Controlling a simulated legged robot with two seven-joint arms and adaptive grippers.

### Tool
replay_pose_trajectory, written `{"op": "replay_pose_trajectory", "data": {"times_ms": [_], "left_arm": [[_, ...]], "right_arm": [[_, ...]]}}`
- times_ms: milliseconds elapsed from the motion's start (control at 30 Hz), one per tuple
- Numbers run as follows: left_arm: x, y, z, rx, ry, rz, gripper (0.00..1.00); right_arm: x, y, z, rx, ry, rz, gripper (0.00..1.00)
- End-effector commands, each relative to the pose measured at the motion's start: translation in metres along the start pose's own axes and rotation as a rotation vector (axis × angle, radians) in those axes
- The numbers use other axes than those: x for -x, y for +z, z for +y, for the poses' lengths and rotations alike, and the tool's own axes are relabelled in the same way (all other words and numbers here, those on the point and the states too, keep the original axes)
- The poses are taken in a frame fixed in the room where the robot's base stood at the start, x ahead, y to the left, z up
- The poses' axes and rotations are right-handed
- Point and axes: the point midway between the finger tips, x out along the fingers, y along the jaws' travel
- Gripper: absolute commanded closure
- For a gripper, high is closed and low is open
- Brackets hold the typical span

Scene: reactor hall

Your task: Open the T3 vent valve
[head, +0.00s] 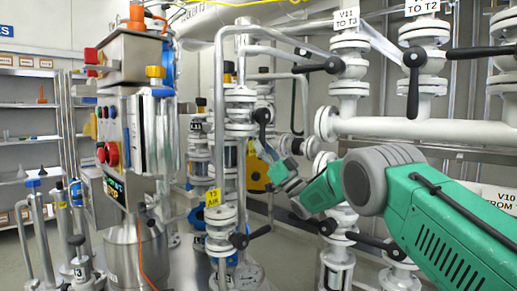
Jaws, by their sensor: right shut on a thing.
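My right arm reaches in from the right, and its gripper (266,152) is small and partly hidden among the pipes. It is shut on the lower end of a black valve handle (262,116). This handle hangs down from a white flanged valve (240,112) on the vertical pipe in the middle. Its own label is not readable, so I cannot tell from it that this is the T3 vent valve. A yellow AIR tag (213,197), its top line too small to read surely, sits lower on the same pipework. My left gripper is not in view.
A black lever (320,66) and the V11 TO T3 valve (348,62) stand above my arm. More black levers (250,237) are below. A control box (115,150) with red buttons stands to the left. Shelves (28,112) line the far left wall.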

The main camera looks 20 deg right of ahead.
Motion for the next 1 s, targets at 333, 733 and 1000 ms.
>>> {"op": "replay_pose_trajectory", "data": {"times_ms": [333, 733, 1000], "left_arm": [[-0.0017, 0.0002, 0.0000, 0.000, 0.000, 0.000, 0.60], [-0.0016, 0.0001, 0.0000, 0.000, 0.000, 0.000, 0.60], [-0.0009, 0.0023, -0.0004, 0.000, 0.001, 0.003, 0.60]], "right_arm": [[0.0055, 0.0007, 0.0057, 0.016, 0.000, -0.011, 1.00], [0.0021, -0.0004, 0.0016, 0.017, -0.007, -0.008, 0.60], [0.0050, -0.0003, -0.0015, 0.018, -0.012, -0.008, 0.60]]}}
